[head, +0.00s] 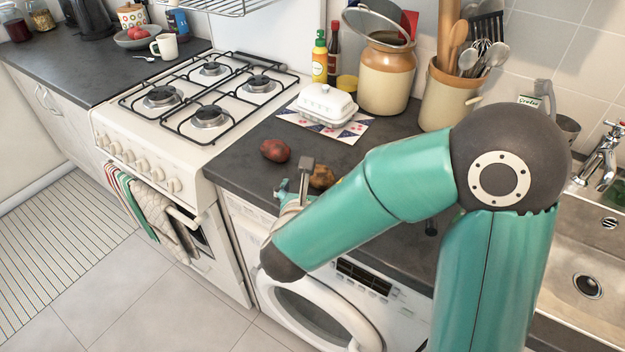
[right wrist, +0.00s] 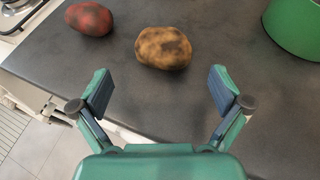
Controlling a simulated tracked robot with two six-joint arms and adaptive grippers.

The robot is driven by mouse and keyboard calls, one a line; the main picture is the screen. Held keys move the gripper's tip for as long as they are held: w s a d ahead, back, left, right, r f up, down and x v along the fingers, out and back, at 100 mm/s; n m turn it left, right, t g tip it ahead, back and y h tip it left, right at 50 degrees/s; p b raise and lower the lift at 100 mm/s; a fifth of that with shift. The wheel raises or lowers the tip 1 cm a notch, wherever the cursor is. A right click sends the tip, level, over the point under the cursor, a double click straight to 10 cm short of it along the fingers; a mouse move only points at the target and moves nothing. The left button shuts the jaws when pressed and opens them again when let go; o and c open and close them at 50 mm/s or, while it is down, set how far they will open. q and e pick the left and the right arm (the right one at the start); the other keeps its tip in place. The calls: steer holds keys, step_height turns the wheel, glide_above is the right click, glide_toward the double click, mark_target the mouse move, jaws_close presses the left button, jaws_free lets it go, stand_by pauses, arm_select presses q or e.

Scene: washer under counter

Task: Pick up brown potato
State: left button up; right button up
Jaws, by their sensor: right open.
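The brown potato (head: 322,177) lies on the dark counter near its front edge, partly hidden by my right arm in the head view. In the right wrist view the brown potato (right wrist: 163,48) lies beyond the fingertips, roughly midway between them. My right gripper (right wrist: 160,90) is open and empty, its fingers apart and pointing toward the potato without touching it. In the head view the right gripper (head: 295,180) shows just left of the potato, partly hidden by its own arm. My left gripper is not in view.
A red potato (head: 275,151) lies left of the brown one, also in the right wrist view (right wrist: 89,19). A green container (right wrist: 296,25) stands to the right. A white butter dish (head: 327,104) sits behind, and the stove (head: 205,100) is at left. A washer (head: 330,300) is below.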

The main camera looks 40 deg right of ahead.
mark_target(317, 181)
steer(key=shift+p+x, duration=0.5)
steer(key=shift+x, duration=3)
steer(key=shift+s+d, duration=0.15)
steer(key=c, duration=1.2)
steer(key=shift+r, duration=0.1)
